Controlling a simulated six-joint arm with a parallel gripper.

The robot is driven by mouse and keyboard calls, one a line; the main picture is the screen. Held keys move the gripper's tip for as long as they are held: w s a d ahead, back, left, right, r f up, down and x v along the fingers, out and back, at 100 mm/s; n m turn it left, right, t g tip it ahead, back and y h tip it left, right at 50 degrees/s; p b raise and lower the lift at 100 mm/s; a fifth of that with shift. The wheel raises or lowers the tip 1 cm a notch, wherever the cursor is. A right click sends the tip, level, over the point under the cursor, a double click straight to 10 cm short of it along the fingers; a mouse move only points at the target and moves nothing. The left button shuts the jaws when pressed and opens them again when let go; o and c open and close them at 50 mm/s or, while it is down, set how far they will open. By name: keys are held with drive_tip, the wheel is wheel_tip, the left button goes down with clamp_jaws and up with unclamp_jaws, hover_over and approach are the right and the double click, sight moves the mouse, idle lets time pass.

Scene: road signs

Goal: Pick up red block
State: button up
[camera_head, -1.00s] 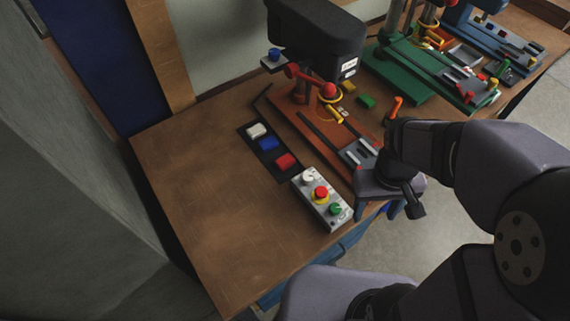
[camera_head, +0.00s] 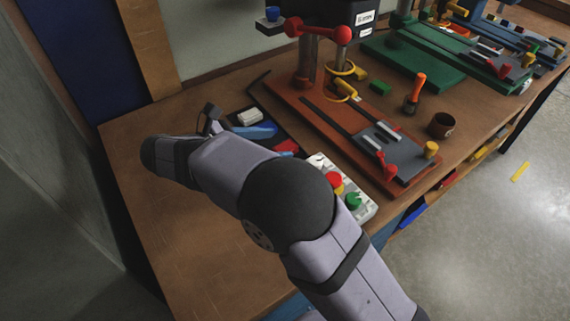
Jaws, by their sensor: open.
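The red block (camera_head: 287,146) lies in the dark tray (camera_head: 246,104) left of the drill press base, partly hidden by my arm. A white block (camera_head: 249,117) and a blue block (camera_head: 267,128) are in the same tray, above and left of it. My gripper (camera_head: 274,142) is mostly hidden behind my forearm. The fingers are apart and hold nothing that I can see. I cannot tell whether they touch the red block.
A control box (camera_head: 362,209) with red and green buttons stands right of my arm. An orange drill press base (camera_head: 320,125), a screwdriver (camera_head: 415,93) and a brown cup (camera_head: 441,125) stand further right. The table's left part (camera_head: 160,220) is clear.

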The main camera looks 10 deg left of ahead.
drive_tip(key=a, duration=0.1)
drive_tip(key=s+a+f+n, duration=0.1)
drive_tip(key=b, duration=0.1)
drive_tip(key=shift+s+a+f+t, duration=0.25)
drive_tip(key=shift+a+t, duration=0.15)
drive_tip(key=shift+s+a+n, duration=0.2)
drive_tip(key=shift+a+n, duration=0.05)
drive_tip(key=shift+n, duration=0.15)
drive_tip(key=shift+p+x, duration=0.5)
drive_tip(key=shift+x, duration=3.2)
drive_tip(key=c, duration=1.2)
